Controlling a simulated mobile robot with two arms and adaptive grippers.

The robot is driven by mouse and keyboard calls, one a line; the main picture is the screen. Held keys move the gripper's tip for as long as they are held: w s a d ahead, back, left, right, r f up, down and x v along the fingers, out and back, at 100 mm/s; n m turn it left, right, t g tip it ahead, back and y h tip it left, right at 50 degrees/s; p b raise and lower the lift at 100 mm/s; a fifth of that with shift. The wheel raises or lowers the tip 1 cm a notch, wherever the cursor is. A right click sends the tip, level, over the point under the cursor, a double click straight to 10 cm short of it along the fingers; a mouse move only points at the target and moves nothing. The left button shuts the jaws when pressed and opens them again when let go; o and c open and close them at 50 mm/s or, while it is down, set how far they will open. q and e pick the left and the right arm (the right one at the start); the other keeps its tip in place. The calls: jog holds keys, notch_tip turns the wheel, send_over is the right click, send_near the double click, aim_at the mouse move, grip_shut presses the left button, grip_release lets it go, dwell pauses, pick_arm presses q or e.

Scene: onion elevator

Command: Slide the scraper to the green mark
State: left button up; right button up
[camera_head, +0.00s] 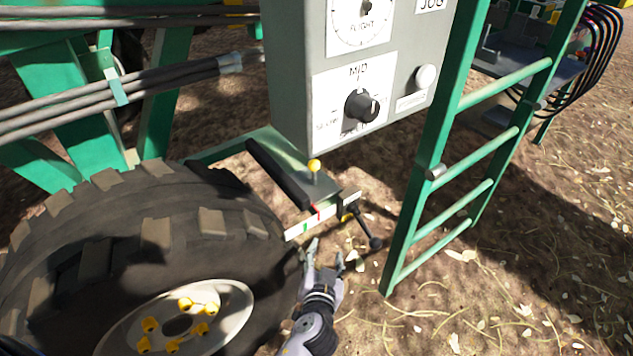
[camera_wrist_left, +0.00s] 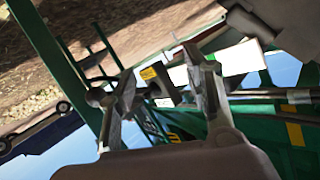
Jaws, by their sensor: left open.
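A white scale strip (camera_head: 330,215) runs along the front edge of a small green shelf. It bears a green mark (camera_head: 304,228) towards its left end and a red mark (camera_head: 317,212) right of that. A long black bar (camera_head: 278,172), perhaps the scraper, ends near the red mark. A black block (camera_head: 349,208) with a dark lever (camera_head: 366,229) sits at the strip's right end. My left gripper (camera_head: 326,250) is open, just below the strip. In the left wrist view, a dark block with a yellow label (camera_wrist_left: 157,78) shows between its fingers; contact cannot be told.
A large tyre (camera_head: 150,235) stands left of my gripper. A grey control box (camera_head: 350,80) with dials hangs above. A green ladder (camera_head: 440,170) rises to the right. Open ground lies below right.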

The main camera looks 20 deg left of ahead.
pick_arm(q)
notch_tip(320, 180, up, 12)
jog(key=w+a+n+t+y+b, duration=0.1)
jog(key=a+n+t+y+b, duration=0.1)
jog(key=n+t+y+b, duration=0.1)
jog(key=p, duration=0.2)
send_near(314, 169)
jog(key=w, duration=0.3)
jog(key=x, duration=0.5)
jog(key=a+x, duration=0.1)
jog(key=x, duration=0.1)
jog(key=shift+w, duration=0.1)
jog(key=shift+w+a, duration=0.2)
jog(key=shift+w, duration=0.45)
pick_arm(e)
jog(key=shift+w+d+r, duration=0.1)
jog(key=shift+d+r, duration=0.1)
jog(key=shift+r, duration=0.6)
jog(key=shift+w+d+r, duration=0.1)
jog(key=shift+d+r, duration=0.05)
jog(key=shift+r, duration=0.65)
pick_arm(q)
jog(key=shift+c, duration=0.2)
grip_shut()
pick_arm(e)
jog(key=shift+s, duration=0.1)
